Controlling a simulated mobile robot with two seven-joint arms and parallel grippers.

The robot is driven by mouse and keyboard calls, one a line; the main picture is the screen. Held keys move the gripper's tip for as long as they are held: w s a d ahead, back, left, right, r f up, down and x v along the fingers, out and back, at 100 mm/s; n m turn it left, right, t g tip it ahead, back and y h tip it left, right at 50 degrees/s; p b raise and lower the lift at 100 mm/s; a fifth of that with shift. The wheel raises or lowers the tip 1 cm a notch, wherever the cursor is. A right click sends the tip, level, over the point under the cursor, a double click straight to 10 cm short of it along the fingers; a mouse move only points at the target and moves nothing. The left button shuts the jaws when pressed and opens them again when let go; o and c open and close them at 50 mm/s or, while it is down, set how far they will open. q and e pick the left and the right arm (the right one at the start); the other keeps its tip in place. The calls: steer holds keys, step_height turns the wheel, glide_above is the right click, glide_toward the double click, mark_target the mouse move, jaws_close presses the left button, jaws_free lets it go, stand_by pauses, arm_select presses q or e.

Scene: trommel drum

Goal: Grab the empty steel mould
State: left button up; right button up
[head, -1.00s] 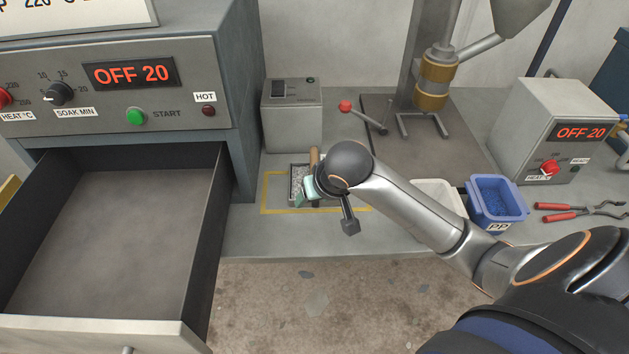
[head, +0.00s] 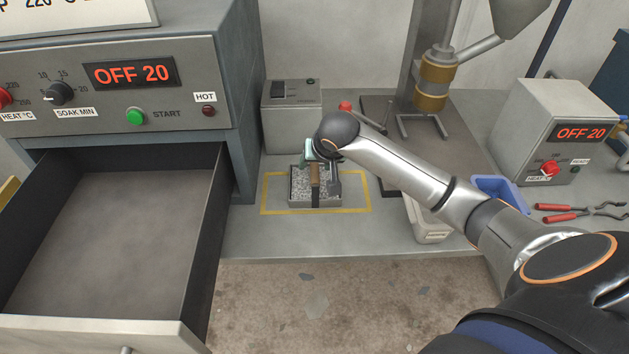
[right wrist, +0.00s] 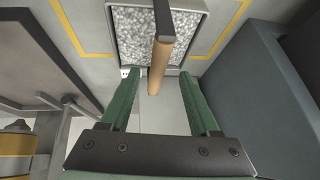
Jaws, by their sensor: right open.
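The steel mould (head: 300,203) stands on the bench inside a yellow outline. It is a small box with speckled grey-white granular material showing inside; I see no bare floor in it. A brown handle on a dark bar (head: 315,177) lies across its top. It also shows in the right wrist view: the mould (right wrist: 203,35) at the top, the brown handle (right wrist: 159,66) pointing toward my gripper. My right gripper (right wrist: 157,78) is open, its green fingers either side of the handle's end, apart from it. In the head view my right gripper (head: 318,155) is at the mould's far side, partly hidden. My left gripper is out of view.
An open drawer (head: 110,240) under the oven (head: 120,90) fills the left. A grey box (head: 291,118) stands behind the mould. A white bin (head: 430,222) and a blue bin (head: 503,190) are to the right, partly behind my arm. Red-handled pliers (head: 560,215) lie further right.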

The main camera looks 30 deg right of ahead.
mark_target(315, 165)
steer(key=x, duration=0.4)
steer(key=shift+w+d, duration=0.1)
steer(key=shift+d, duration=0.15)
jaws_close()
stand_by(0.5)
stand_by(0.6)
steer(key=shift+w+r, duration=0.1)
